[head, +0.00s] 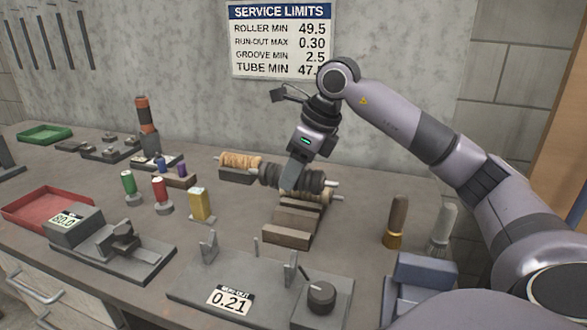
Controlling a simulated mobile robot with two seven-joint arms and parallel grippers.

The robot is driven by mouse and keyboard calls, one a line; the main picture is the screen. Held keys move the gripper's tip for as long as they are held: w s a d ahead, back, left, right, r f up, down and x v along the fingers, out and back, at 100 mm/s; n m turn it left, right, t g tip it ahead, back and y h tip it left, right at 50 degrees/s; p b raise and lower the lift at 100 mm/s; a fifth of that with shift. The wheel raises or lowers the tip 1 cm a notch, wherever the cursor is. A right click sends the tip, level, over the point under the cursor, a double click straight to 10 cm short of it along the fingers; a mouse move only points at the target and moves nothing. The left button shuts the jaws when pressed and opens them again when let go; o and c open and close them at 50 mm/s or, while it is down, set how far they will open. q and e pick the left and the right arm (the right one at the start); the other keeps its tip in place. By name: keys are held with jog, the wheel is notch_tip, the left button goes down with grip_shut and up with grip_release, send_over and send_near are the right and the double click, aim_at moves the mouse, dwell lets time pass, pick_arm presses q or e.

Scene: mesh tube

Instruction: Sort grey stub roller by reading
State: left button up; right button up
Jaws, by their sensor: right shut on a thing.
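My right gripper (292,180) comes down from above and is shut on a dark grey roller (268,174) with pale shaft ends. The roller lies level at the back of a stepped wooden rack (290,222); I cannot tell whether it still touches the rack. The run-out gauge (205,292) in front has two upright supports, a dark knob and a display of 0.21. A caliper-like gauge (128,250) at left shows about 80.0. The wall sign (280,38) lists roller min 49.5, run-out max 0.30, groove min 2.5; tube min is partly hidden. My left gripper is out of view.
A red tray (42,196) and a green tray (45,128) stand at left. A tan-wound roller (240,160) rests behind. Two brushes (396,215) stand at right, near a blue-grey block (425,276).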

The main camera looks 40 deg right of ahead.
notch_tip(320, 180, down, 3)
jog(key=shift+b, duration=1.15)
notch_tip(320, 180, down, 2)
jog(key=shift+f+b, duration=0.2)
jog(key=shift+b, duration=1)
jog(key=shift+f+b, duration=0.4)
jog(key=shift+f, duration=0.3)
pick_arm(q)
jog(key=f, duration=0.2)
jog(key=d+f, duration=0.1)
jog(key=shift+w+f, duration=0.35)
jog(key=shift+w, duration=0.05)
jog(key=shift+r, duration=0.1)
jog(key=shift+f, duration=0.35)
pick_arm(e)
jog(key=shift+f, duration=0.7)
pick_arm(q)
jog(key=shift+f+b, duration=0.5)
jog(key=shift+b, duration=0.15)
pick_arm(e)
jog(key=shift+f, duration=0.55)
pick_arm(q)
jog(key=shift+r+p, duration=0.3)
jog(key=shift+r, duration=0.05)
